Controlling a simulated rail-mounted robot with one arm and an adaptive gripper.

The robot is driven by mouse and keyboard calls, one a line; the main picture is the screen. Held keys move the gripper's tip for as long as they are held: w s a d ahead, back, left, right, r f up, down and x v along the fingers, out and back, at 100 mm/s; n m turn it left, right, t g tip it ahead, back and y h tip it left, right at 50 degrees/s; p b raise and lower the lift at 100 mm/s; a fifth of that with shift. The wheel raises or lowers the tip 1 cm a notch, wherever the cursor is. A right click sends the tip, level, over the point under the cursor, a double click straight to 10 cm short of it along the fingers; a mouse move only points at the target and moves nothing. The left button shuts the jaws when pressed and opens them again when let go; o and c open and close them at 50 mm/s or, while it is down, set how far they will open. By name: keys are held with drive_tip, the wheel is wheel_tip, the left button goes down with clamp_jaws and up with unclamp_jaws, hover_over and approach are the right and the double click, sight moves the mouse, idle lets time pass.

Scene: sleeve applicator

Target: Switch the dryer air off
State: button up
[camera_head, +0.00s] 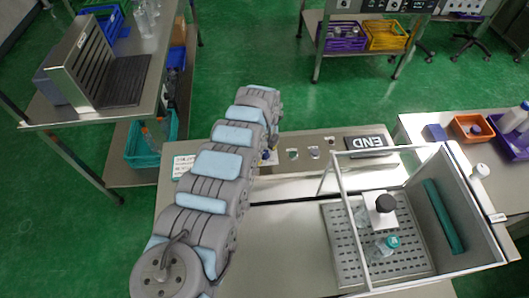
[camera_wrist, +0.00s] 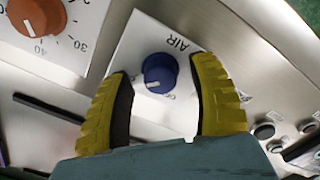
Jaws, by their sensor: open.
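The blue air knob (camera_wrist: 160,73) sits on a white plate (camera_wrist: 140,50) marked "AIR" in the wrist view. A white pointer mark shows on its lower-left edge, and small lettering beside the knob is too small to read surely. My gripper (camera_wrist: 163,80) is open, its two yellow and black fingers to the left and right of the knob. A gap shows between the knob and each finger, so nothing is held. In the head view my arm hides the gripper, and I cannot make out the air knob for sure.
An orange dial (camera_wrist: 37,14) with numbers is at the upper left of the wrist view. Several small buttons (camera_wrist: 264,130) lie right of the right finger.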

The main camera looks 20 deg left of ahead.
drive_tip(key=shift+f, duration=0.1)
drive_tip(key=shift+c, duration=0.3)
clamp_jaws()
drive_tip(key=shift+n, duration=0.3)
drive_tip(key=n+p, duration=0.2)
drive_tip(key=shift+r+n+p, duration=0.2)
drive_tip(key=shift+n+p, duration=0.1)
drive_tip(key=n+p, duration=0.2)
drive_tip(key=n, duration=0.3)
drive_tip(key=shift+w+p, duration=0.1)
drive_tip(key=shift+p, duration=0.3)
drive_tip(key=n+p, duration=0.2)
drive_tip(key=n, duration=0.3)
drive_tip(key=shift+f+n, duration=0.1)
drive_tip(key=shift+n, duration=0.3)
drive_tip(key=shift+n+p, duration=0.3)
drive_tip(key=shift+n, duration=1.6)
